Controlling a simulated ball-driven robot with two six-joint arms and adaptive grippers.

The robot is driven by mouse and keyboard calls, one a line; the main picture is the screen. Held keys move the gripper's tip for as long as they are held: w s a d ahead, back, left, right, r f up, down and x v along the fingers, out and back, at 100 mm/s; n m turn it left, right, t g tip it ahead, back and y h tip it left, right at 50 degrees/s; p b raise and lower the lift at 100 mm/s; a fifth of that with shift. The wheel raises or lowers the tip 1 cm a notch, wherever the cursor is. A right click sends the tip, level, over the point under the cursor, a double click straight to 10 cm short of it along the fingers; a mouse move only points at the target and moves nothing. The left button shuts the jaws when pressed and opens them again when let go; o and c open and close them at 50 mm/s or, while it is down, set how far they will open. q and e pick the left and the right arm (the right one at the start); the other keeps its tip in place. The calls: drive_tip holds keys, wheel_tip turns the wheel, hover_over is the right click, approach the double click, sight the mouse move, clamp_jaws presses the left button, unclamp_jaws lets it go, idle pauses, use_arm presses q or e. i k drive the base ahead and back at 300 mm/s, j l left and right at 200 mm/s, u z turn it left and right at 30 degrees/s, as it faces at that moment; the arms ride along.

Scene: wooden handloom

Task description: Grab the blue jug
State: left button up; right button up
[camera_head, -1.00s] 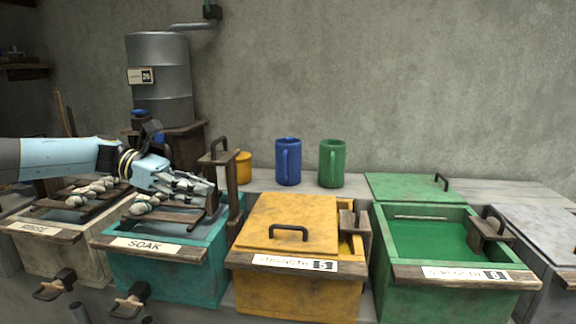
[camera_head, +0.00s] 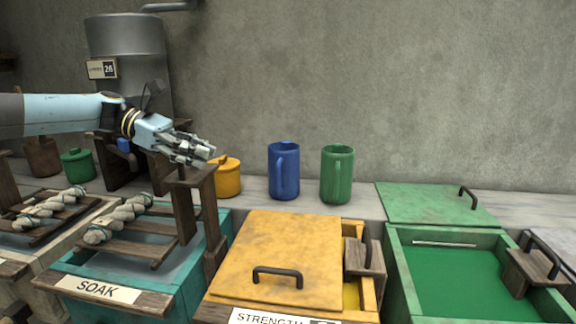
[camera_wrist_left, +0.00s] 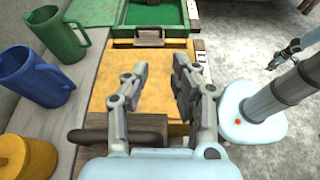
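The blue jug (camera_head: 284,171) stands upright on the grey ledge against the wall, its handle facing me. It also shows in the left wrist view (camera_wrist_left: 32,84) at the left side. My left gripper (camera_head: 207,154) is to the left of the jug in the head view, above the wooden upright at the teal tub, apart from the jug. In the left wrist view its two fingers (camera_wrist_left: 162,72) are spread with nothing between them, over the yellow tub.
A green jug (camera_head: 337,174) stands right of the blue one. A yellow lidded pot (camera_head: 228,180) sits to its left. In front are the teal tub (camera_head: 187,290), a yellow tub with its lid (camera_head: 281,255) on, and an open green tub (camera_head: 395,285). A wooden upright (camera_head: 212,215) rises below my gripper.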

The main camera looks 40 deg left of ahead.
sight(283, 157)
drive_tip(key=i+j, duration=0.6)
drive_tip(key=i, duration=0.15)
